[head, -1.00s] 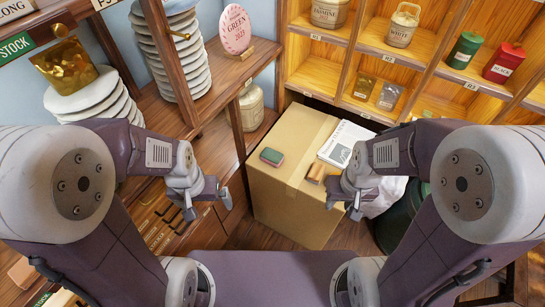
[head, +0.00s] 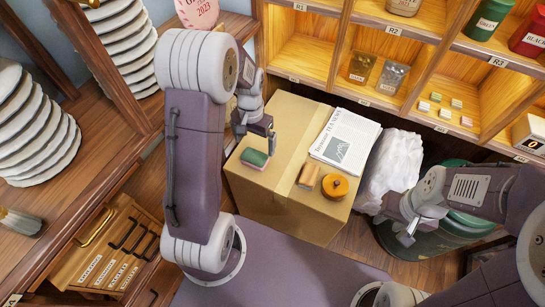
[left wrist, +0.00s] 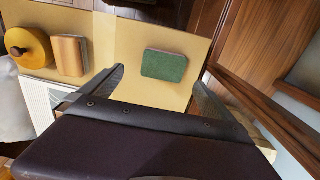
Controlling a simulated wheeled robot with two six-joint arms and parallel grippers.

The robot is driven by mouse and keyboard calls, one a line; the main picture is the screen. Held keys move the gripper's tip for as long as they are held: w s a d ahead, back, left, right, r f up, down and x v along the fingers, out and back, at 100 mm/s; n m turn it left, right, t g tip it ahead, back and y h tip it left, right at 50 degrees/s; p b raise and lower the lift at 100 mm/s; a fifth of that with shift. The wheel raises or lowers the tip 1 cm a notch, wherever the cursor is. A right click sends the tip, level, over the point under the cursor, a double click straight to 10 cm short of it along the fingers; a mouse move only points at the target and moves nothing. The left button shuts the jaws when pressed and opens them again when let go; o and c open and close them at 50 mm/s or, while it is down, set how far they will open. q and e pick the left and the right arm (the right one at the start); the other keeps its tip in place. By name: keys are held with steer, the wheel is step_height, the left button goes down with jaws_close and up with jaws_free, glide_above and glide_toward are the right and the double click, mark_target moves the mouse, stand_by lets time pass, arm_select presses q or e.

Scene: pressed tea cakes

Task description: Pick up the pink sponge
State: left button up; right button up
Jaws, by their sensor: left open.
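The sponge (head: 254,158) lies flat near the left edge of a cardboard box's top. It has a green upper face and a thin pinkish layer below. My left gripper (head: 258,132) is above it, open and empty. In the left wrist view the sponge (left wrist: 163,65) shows its green face beyond and between the two spread fingers (left wrist: 160,82), not touching them. My right gripper (head: 393,228) is off to the right, beside the box, its fingertips apart and holding nothing that I can see.
The cardboard box (head: 283,215) also bears a newspaper (head: 343,140), a wooden block (head: 308,177) and a round orange wooden item (head: 335,186). A white bag (head: 392,170) and a green bin (head: 440,240) stand to its right. Wooden shelves (head: 300,62) rise behind.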

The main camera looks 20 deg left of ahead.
arm_select(q)
steer(key=shift+s+a+f, duration=0.2)
steer(key=shift+s+f, duration=0.15)
steer(key=shift+s, duration=0.1)
steer(key=shift+s+r, duration=0.2)
steer(key=shift+s, duration=0.1)
steer(key=b, duration=0.1)
glide_above(253, 159)
step_height(253, 159, down, 4)
steer(key=shift+d+f, duration=0.1)
steer(key=shift+d, duration=0.05)
step_height(253, 159, down, 4)
steer(key=shift+w+f+b, duration=0.1)
steer(key=shift+b, duration=0.7)
steer(key=shift+a+f, duration=0.2)
steer(key=shift+f, duration=0.25)
arm_select(e)
steer(key=f, duration=0.2)
steer(key=shift+s+f, duration=0.4)
arm_select(q)
steer(key=shift+r, duration=0.1)
steer(key=shift+c, duration=0.3)
